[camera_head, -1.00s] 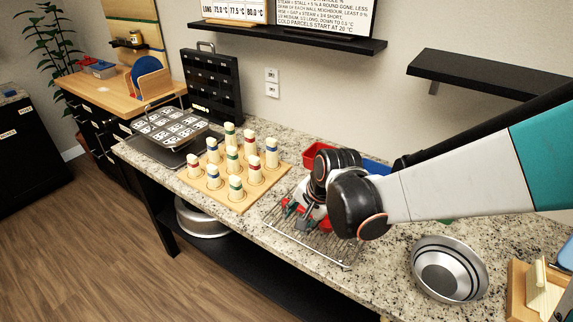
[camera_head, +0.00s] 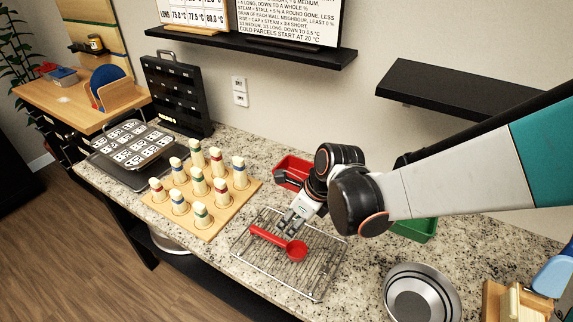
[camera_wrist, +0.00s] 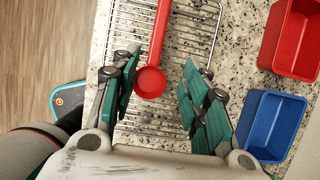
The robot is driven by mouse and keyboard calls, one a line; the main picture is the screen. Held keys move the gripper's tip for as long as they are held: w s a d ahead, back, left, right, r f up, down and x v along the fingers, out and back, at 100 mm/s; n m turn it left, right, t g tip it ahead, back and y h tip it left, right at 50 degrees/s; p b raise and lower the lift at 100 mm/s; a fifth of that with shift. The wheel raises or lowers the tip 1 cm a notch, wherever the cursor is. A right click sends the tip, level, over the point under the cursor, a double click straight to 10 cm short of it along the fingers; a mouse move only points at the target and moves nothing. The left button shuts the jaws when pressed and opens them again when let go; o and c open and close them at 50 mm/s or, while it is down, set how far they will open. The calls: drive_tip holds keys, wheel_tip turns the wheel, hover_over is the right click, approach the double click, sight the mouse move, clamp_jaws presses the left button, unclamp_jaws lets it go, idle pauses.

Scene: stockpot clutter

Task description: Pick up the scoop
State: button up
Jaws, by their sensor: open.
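The red scoop (camera_head: 281,243) lies on a wire rack, its round bowl toward the right and its handle toward the left. In the wrist view the scoop (camera_wrist: 151,80) shows between my fingers, bowl nearer my palm and handle running up the picture. My gripper (camera_wrist: 158,78) is open with teal-padded fingers on either side of the scoop, not visibly touching it. In the head view my gripper (camera_head: 290,224) hangs close above the rack beside the scoop. The wire rack (camera_head: 318,284) sits on the granite counter.
A red bin (camera_head: 290,168) stands behind the rack, and a blue bin (camera_wrist: 272,125) shows in the wrist view. A green bin (camera_head: 415,229) and a metal bowl (camera_head: 420,290) are to the right. A wooden peg board (camera_head: 214,226) stands left of the rack.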

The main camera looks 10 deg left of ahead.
drive_tip(key=b, duration=0.4)
hover_over(275, 239)
drive_tip(key=s+d, duration=0.2)
drive_tip(key=d, duration=0.1)
drive_tip(key=f, duration=0.5)
drive_tip(key=shift+w+a+f, duration=0.15)
drive_tip(key=shift+w, duration=0.1)
drive_tip(key=shift+w+b+x, duration=0.15)
drive_tip(key=shift+b+x, duration=0.6)
drive_tip(key=shift+x, duration=0.7)
drive_tip(key=shift+w+b+x, duration=0.15)
drive_tip(key=shift+b+x, duration=0.6)
drive_tip(key=shift+x, duration=0.7)
drive_tip(key=shift+a, duration=0.15)
clamp_jaws()
